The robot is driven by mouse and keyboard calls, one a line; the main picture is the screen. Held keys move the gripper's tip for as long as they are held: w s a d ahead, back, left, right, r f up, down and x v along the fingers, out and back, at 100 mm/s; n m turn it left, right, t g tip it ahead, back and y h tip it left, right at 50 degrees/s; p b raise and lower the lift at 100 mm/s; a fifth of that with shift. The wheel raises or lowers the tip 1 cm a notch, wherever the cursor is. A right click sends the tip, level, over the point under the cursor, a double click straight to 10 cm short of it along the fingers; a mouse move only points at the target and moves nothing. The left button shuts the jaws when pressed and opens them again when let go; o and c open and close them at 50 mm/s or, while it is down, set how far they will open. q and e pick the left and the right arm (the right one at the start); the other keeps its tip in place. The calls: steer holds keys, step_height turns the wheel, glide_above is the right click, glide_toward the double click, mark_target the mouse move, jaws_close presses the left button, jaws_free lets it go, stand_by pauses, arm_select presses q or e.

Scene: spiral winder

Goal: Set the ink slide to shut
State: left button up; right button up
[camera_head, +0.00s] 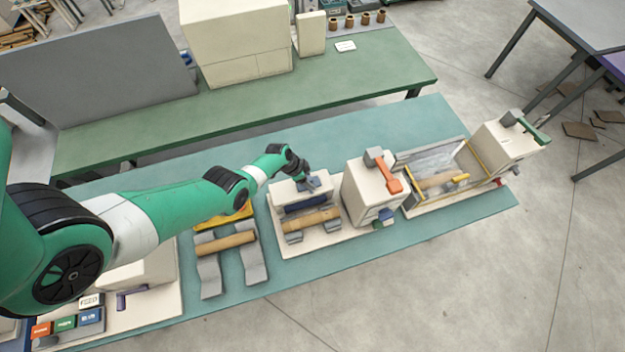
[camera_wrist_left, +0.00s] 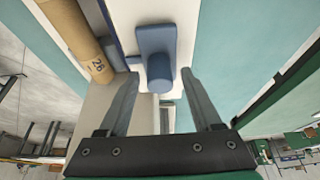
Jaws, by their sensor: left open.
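The ink slide is probably the blue piece with a round knob (camera_wrist_left: 157,45) in the left wrist view. It sits on top of a cream unit with a dark blue roller (camera_head: 306,203), and it shows small in the head view (camera_head: 314,184). My left gripper (camera_wrist_left: 159,76) is open, its two fingers pointing at the knob, one on either side of it. No contact shows. In the head view the gripper (camera_head: 307,176) is just above the unit, partly hidden by my wrist. The slide's setting cannot be read. My right gripper is out of view.
A brown roll (camera_head: 312,222) lies in front of the unit. A cream box with an orange lever (camera_head: 388,172) stands to its right, and a winder tray (camera_head: 410,208) beyond that. Another brown roll (camera_head: 225,242) on grey supports is to the left. Bare teal bench shows behind.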

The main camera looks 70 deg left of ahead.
arm_select(q)
jaws_close()
stand_by(1.4)
